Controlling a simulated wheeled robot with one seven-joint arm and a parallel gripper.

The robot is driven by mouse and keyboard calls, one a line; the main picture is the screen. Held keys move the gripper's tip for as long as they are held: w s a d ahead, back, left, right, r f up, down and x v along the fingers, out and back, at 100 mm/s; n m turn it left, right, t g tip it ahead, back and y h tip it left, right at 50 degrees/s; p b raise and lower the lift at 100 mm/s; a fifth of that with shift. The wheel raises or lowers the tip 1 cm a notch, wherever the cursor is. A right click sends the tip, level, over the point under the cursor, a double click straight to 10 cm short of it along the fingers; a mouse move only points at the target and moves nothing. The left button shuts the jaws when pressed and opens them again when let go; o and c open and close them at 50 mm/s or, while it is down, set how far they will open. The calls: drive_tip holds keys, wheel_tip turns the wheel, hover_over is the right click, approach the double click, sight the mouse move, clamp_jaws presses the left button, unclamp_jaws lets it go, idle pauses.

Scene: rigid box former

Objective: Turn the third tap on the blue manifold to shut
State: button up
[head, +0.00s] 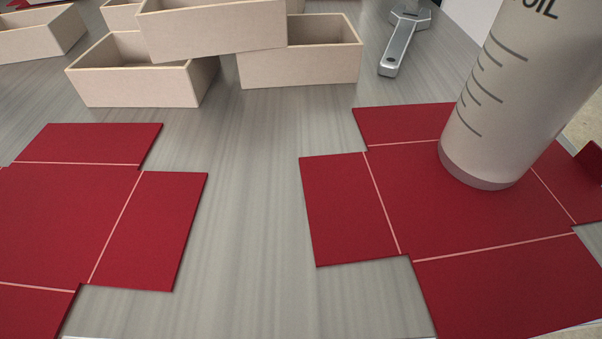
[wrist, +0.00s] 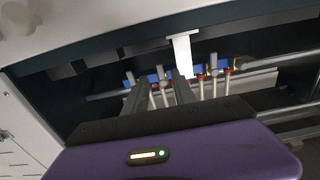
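The blue manifold (wrist: 205,73) shows in the wrist view, inside a dark recess of a pale machine. Small grey and red fittings and several white hoses (wrist: 221,88) run along it. Which fitting is the third tap, and how each tap is turned, is too small to tell. My gripper (wrist: 159,84) is in front of the manifold's left part. Its two grey fingers stand apart with hoses visible between them, and it holds nothing that I can see. The fingers hide parts of the manifold. A white tag (wrist: 182,56) hangs over its middle. The head view shows no manifold.
Metal rods (wrist: 275,62) cross the recess at right, and the machine's pale edge (wrist: 160,25) lies above. In the head view, a grey table holds red box blanks (head: 350,210), beige boxes (head: 300,70), a wrench (head: 400,42) and an oil cylinder (head: 510,100) standing on one blank.

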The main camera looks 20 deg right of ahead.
drive_tip(key=shift+b+x, duration=0.5)
drive_tip(key=shift+x, duration=0.85)
clamp_jaws()
